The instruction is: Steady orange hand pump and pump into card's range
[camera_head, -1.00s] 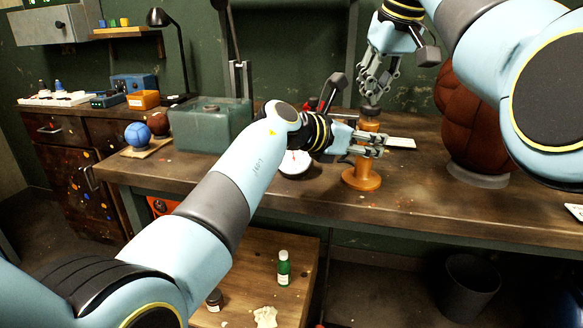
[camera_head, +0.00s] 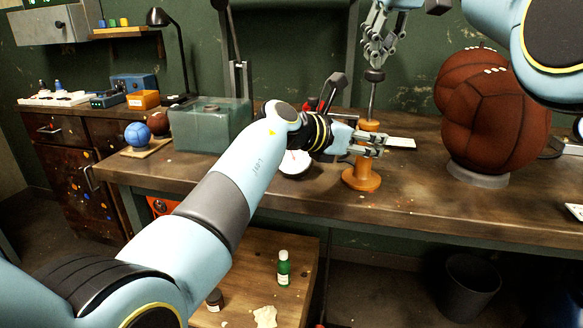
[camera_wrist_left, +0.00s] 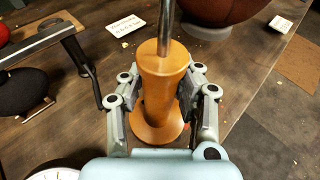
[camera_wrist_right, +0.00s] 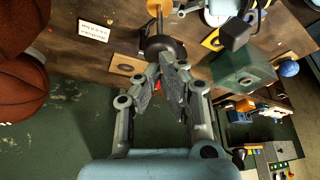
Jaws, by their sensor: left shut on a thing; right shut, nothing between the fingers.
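The orange hand pump (camera_head: 362,178) stands upright on the bench. My left gripper (camera_head: 376,146) is shut around its body, seen also in the left wrist view (camera_wrist_left: 160,95). The pump's metal rod (camera_head: 372,100) stands well out of the body, topped by a dark knob (camera_head: 375,75). My right gripper (camera_head: 378,62) is shut and empty just above the knob. In the right wrist view its tips overlap the knob (camera_wrist_right: 163,48); I cannot tell whether they touch. The white card (camera_wrist_left: 126,25) lies beside the pump; its writing is too small to read. A white dial (camera_head: 295,161) is partly hidden.
Large brown leather balls (camera_head: 492,120) stand to the pump's right, one on a pale ring (camera_head: 476,176). A green translucent tank (camera_head: 211,126) and a black-handled tool (camera_head: 333,92) are to the left. The bench front edge is close to the pump.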

